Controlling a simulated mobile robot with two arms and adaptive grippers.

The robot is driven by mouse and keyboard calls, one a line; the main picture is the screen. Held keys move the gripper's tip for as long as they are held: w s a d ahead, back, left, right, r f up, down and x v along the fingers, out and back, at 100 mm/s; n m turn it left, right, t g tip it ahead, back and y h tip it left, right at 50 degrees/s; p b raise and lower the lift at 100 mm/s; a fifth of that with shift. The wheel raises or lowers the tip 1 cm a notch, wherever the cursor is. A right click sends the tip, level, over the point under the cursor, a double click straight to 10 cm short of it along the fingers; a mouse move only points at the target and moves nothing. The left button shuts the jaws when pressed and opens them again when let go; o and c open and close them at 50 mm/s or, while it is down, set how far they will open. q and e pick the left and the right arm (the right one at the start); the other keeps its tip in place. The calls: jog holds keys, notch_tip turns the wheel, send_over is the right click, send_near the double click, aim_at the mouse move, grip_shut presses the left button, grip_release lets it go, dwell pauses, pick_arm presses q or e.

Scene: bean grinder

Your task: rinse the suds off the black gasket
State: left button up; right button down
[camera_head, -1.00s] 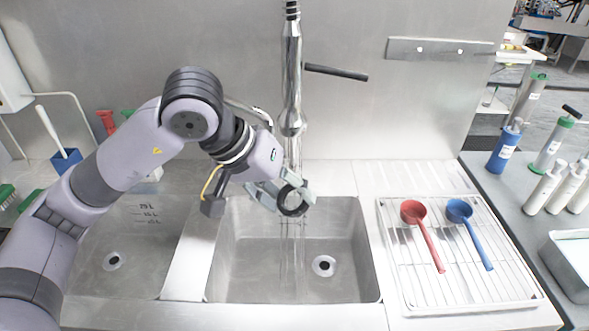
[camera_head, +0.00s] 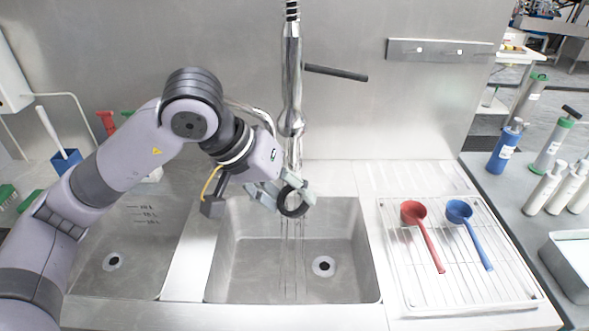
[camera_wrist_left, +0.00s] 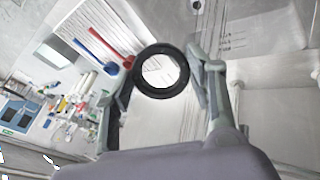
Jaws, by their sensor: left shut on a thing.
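The black gasket (camera_head: 284,204) is a dark ring held above the right-hand sink basin. My left gripper (camera_head: 288,200) is shut on it, with a finger at either side. Thin streams of water run down around the gasket from the tap (camera_head: 291,95) into the basin (camera_head: 345,235). In the left wrist view the gasket (camera_wrist_left: 136,76) shows as a full ring between the two fingers, its surface dark with no suds that I can make out. My right gripper is not in view.
A drying rack (camera_head: 395,270) to the right holds a red scoop (camera_head: 413,211) and a blue scoop (camera_head: 459,210). A second basin (camera_head: 140,265) lies under my left arm. A blue brush holder (camera_head: 66,161) stands at the back left. Bottles (camera_head: 545,188) stand at far right.

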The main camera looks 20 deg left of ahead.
pick_arm(q)
jog(key=s+d+r+p, duration=0.1)
jog(key=s+r, duration=0.3)
jog(key=s, duration=0.1)
jog(key=shift+d, duration=0.15)
jog(key=shift+w, duration=0.1)
dwell(0.5)
